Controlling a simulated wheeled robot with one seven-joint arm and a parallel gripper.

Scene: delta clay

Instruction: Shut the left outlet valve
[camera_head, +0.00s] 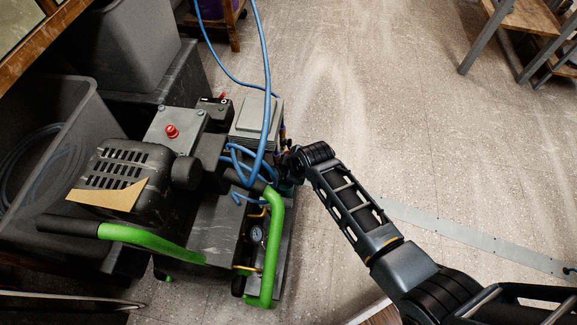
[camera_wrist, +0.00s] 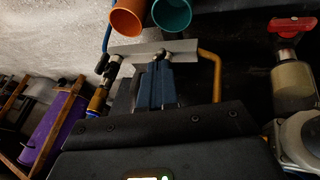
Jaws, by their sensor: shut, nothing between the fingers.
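The compressor (camera_head: 215,215) is a dark machine with green handles, standing on the floor in the head view. My gripper (camera_wrist: 160,68) is shut and empty, its narrow fingers together in front of a pale metal plate (camera_wrist: 128,48) with small fittings. In the head view my arm's end reaches the compressor's right side, and the fingers are hidden there. A brass fitting (camera_wrist: 98,98) hangs left of the fingers, and a red handle (camera_wrist: 290,26) sits far right. I cannot tell which part is the left outlet valve, or whether the fingers touch anything.
Above the fingers are an orange cup-like part (camera_wrist: 127,18) and a teal one (camera_wrist: 172,15). A yellow-orange pipe (camera_wrist: 214,75) bends down to their right. Blue hoses (camera_head: 266,80) loop over the compressor. Grey bins (camera_head: 45,150) stand left; the floor (camera_head: 400,120) to the right is open.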

